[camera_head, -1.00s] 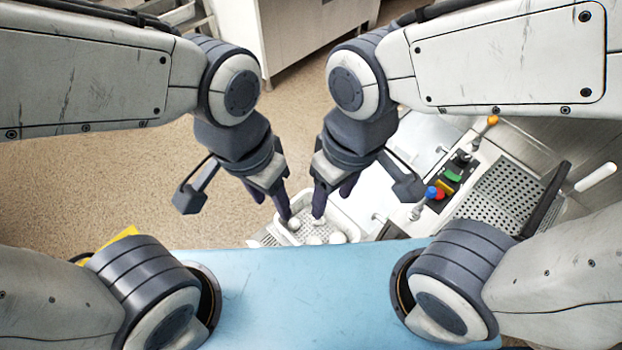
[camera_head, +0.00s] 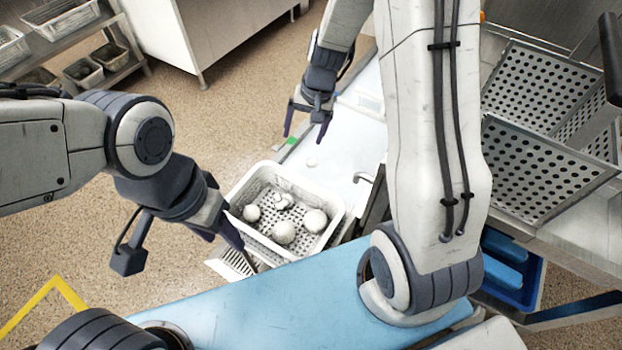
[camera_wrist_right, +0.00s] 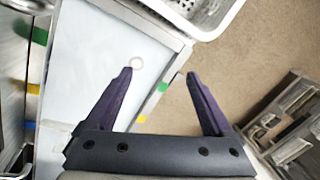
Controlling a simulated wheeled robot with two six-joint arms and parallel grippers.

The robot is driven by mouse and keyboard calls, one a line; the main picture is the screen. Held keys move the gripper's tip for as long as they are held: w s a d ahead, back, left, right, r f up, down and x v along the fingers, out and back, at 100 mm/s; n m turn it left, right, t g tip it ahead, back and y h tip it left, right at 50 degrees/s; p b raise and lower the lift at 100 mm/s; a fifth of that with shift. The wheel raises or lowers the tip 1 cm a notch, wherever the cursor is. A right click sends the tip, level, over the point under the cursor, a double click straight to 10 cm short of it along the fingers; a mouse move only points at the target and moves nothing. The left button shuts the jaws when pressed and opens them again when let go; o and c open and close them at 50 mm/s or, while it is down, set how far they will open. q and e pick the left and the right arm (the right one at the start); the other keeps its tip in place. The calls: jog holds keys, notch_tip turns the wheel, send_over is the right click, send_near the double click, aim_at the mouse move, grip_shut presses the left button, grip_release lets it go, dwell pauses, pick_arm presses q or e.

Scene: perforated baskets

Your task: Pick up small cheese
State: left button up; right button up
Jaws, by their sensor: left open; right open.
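A small pale round piece, seemingly the small cheese (camera_head: 312,162), lies on the white work surface beyond the basket. It also shows in the right wrist view (camera_wrist_right: 136,62), near the tip of the left-hand finger. My right gripper (camera_head: 306,137) is open and empty above that surface, close to the piece but apart from it. Several whitish round pieces of differing size, including a large one (camera_head: 284,232), lie in the white perforated basket (camera_head: 334,225). My left gripper (camera_head: 222,238) is open at the basket's left side; whether it touches the rim cannot be told.
Grey perforated metal baskets (camera_head: 535,170) stand at the right, with a blue bin (camera_head: 512,272) below. A metal shelf with white baskets (camera_head: 62,17) is at the upper left.

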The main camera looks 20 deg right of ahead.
jog(key=m+b, duration=0.2)
jog(key=b, duration=0.1)
send_near(313, 162)
jog(key=x, duration=0.1)
jog(key=b+x, duration=0.1)
jog(key=x, duration=0.3)
jog(key=shift+s+a+f+b, duration=0.1)
jog(key=shift+s+b, duration=0.15)
jog(key=shift+b, duration=0.15)
jog(key=x, duration=0.1)
jog(key=b+x, duration=0.1)
jog(key=x, duration=0.3)
jog(key=shift+w+b, duration=0.3)
jog(key=shift+b, duration=0.1)
pick_arm(q)
notch_tip(313, 162, down, 8)
jog(key=shift+f, duration=0.25)
pick_arm(e)
grip_shut()
